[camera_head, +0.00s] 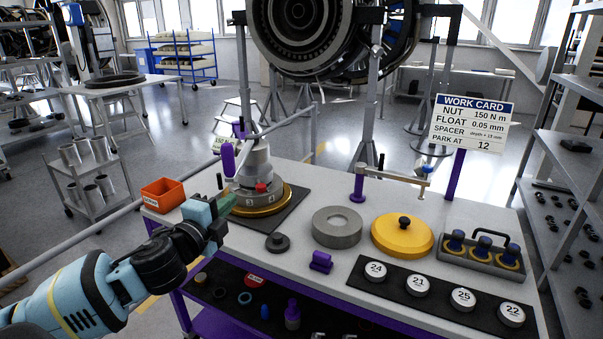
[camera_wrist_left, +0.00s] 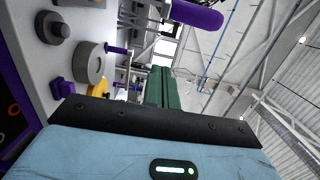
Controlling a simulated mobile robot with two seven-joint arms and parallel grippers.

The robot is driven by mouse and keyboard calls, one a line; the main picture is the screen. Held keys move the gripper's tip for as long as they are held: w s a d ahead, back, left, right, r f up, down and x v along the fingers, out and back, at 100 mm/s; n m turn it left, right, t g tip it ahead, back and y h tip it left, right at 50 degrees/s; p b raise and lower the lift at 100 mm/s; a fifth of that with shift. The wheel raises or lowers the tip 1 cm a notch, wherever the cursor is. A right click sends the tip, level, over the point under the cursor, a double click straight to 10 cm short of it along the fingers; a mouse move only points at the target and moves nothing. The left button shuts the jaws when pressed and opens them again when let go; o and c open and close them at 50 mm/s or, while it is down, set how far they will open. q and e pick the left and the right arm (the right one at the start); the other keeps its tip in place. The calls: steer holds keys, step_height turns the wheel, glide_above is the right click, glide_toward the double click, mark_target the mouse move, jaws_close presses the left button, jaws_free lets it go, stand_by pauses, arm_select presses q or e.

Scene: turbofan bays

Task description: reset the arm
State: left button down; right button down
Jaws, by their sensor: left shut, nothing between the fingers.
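My left arm comes in from the left in the head view. Its gripper (camera_head: 222,204) is over the left front part of the white workbench (camera_head: 300,215), in front of the grey stepped unit (camera_head: 259,176) on its gold ring. The gripper's green fingers (camera_wrist_left: 165,88) also show in the left wrist view, pressed together with nothing between them. A purple handle (camera_head: 228,159) stands just above and behind the gripper, and it shows in the left wrist view (camera_wrist_left: 196,14). My right gripper is in neither view.
An orange bin (camera_head: 162,195) stands left of the gripper. A grey ring (camera_head: 337,227), a yellow lid (camera_head: 402,235), a weight carrier (camera_head: 480,255) and several numbered discs (camera_head: 417,285) occupy the bench to the right. A dark knob (camera_head: 278,242) and a purple block (camera_head: 320,262) sit near the front edge.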

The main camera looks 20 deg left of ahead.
arm_select(q)
steer(key=s+d+f+n+g+h, duration=0.1)
steer(key=s+d+f+n+g, duration=0.3)
steer(key=f, duration=0.9)
steer(key=s+d+f+n+g+h, duration=0.1)
steer(key=s+d+f+n, duration=0.4)
steer(key=f, duration=0.8)
steer(key=s+d+f+n+g, duration=0.2)
steer(key=s+d+f+n, duration=0.1)
steer(key=s+f, duration=0.4)
steer(key=s+d+f+n+g, duration=0.1)
steer(key=s+d+f+n, duration=0.2)
steer(key=s+f, duration=0.4)
steer(key=s+d, duration=0.1)
steer(key=s, duration=0.6)
steer(key=shift+d+f+n+g, duration=0.35)
steer(key=shift+d+n+g, duration=0.05)
